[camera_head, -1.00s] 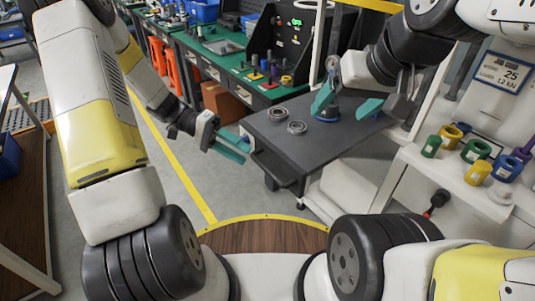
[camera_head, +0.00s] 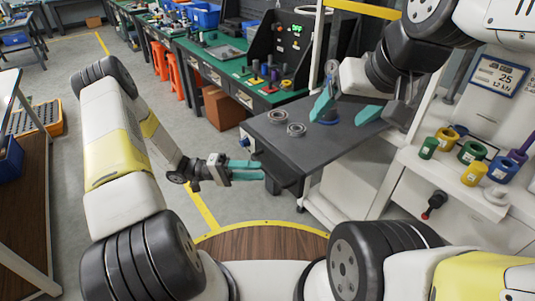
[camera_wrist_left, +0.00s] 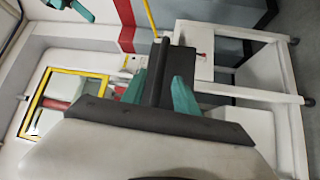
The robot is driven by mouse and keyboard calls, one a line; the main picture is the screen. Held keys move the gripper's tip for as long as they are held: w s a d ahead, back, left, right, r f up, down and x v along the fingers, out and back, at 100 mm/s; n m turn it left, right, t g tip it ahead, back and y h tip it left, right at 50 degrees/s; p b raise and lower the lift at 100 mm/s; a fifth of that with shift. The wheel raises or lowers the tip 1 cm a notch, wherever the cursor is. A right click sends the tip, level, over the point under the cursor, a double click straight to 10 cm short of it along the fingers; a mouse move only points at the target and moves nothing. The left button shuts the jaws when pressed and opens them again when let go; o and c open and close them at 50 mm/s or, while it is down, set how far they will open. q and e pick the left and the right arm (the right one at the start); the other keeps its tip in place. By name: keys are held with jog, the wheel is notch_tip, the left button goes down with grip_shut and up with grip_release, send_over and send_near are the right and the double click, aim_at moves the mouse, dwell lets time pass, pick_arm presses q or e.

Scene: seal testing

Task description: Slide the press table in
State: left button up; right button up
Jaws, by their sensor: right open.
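The press table (camera_head: 345,143) is a dark grey slab at the centre of the head view, with a dark handle (camera_head: 284,179) along its near left edge. My left gripper (camera_head: 262,170) has its teal fingers pointing at this handle from the left. In the left wrist view its fingers (camera_wrist_left: 160,92) are apart, with a dark upright bar (camera_wrist_left: 161,65) between or just beyond them; contact cannot be told. My right gripper (camera_head: 346,110) is open above the table. A small blue-based piece (camera_head: 330,120) on the table is partly hidden by one finger.
Two metal rings (camera_head: 297,129) lie on the press table. A white shelf with coloured cylinders (camera_head: 473,152) stands on the right.

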aim_at(268, 170)
pick_arm(q)
jog(key=shift+x, duration=2.25)
grip_shut()
